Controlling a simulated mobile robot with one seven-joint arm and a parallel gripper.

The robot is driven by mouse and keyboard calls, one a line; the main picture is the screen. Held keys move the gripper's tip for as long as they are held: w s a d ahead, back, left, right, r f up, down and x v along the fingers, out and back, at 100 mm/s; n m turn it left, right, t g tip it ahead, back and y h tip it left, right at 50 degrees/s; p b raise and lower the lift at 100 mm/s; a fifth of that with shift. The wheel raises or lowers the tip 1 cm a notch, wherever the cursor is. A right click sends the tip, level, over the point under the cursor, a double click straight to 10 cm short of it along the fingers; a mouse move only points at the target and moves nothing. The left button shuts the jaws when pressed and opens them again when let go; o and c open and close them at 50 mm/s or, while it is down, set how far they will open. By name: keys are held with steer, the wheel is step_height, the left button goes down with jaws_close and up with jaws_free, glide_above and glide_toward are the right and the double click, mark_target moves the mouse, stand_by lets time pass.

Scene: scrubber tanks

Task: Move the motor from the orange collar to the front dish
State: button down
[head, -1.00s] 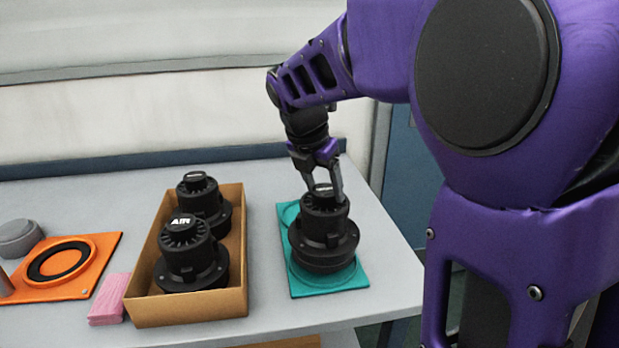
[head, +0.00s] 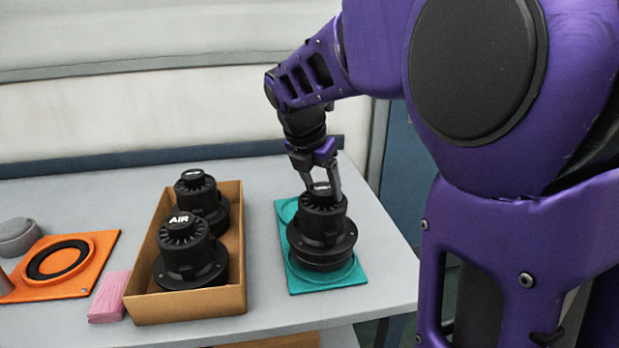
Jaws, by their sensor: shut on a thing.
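The black motor (head: 321,232) is upright over the front part of the teal plate with its round dishes (head: 330,280). My gripper (head: 322,188) is above it, with its fingers shut on the motor's top. The motor's base hides most of the front dish, and I cannot tell whether it rests fully in it. Part of the back dish (head: 287,210) shows behind the motor. The orange plate with its collar (head: 58,260) lies at the left, and its black ring is empty.
A cardboard box (head: 190,306) holding two black motors (head: 190,255) stands left of the teal plate. A pink cloth or sponge (head: 108,297) lies between the box and the orange plate. A grey round item (head: 18,236) is at the far left. The table's right edge is close to the teal plate.

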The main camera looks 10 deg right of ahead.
steer(key=shift+f, duration=1.1)
stand_by(1.9)
steer(key=shift+c, duration=0.7)
jaws_free()
steer(key=shift+o, duration=0.7)
steer(key=shift+s+f, duration=0.1)
steer(key=shift+f, duration=0.1)
steer(key=shift+r, duration=0.15)
step_height(320, 180, up, 7)
steer(key=p, duration=0.8)
